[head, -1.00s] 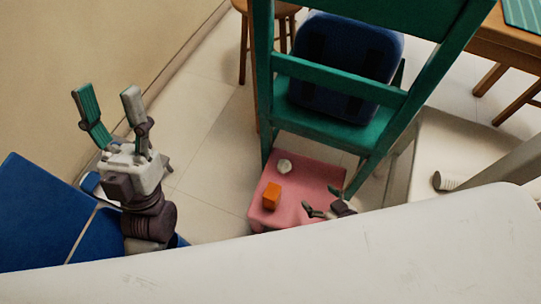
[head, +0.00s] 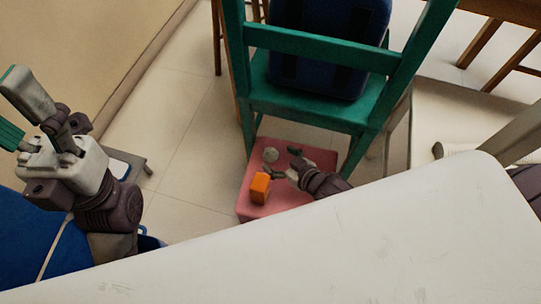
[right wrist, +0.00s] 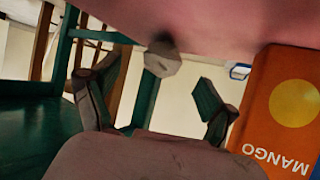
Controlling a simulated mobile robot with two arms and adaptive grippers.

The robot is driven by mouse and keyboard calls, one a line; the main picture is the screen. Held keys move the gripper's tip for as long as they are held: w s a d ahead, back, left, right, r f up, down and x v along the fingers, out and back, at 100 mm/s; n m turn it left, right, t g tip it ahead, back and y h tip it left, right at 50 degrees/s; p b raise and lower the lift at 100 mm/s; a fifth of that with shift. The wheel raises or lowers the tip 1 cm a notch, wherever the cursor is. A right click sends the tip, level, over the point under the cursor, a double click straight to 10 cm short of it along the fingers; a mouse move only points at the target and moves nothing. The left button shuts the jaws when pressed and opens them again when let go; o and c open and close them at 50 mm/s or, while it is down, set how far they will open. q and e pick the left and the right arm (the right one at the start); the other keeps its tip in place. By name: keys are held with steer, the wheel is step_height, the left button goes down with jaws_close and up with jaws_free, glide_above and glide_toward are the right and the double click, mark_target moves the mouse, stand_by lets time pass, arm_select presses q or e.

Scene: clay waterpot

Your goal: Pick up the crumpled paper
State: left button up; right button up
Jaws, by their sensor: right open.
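The crumpled paper (head: 270,154) is a small pale grey ball on a pink surface (head: 316,155), near its far left side. In the right wrist view the paper (right wrist: 162,62) sits between and beyond the two fingers. My right gripper (head: 286,163) is open, its green-tipped fingers apart and pointing at the paper from the right. It is empty, with a small gap to the paper; in the right wrist view the gripper (right wrist: 158,78) has its fingers on either side. My left gripper (head: 14,108) is open and empty at the far left, away from the paper.
An orange carton marked MANGO (head: 260,188) stands close to the right gripper, and it fills the right side of the wrist view (right wrist: 285,110). A green chair (head: 310,105) with a dark blue bag (head: 325,45) stands behind the pink surface. A large white surface (head: 330,245) crosses the foreground.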

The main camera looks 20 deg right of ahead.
mark_target(275, 157)
steer(key=b+x, duration=0.1)
steer(key=x, duration=0.2)
steer(key=shift+w+a+f+b, duration=0.15)
steer(key=shift+w+f+b, duration=0.05)
steer(key=shift+w+b, duration=0.1)
steer(key=shift+s, duration=0.1)
steer(key=c, duration=0.9)
steer(key=shift+o, duration=0.2)
steer(key=shift+r, duration=0.1)
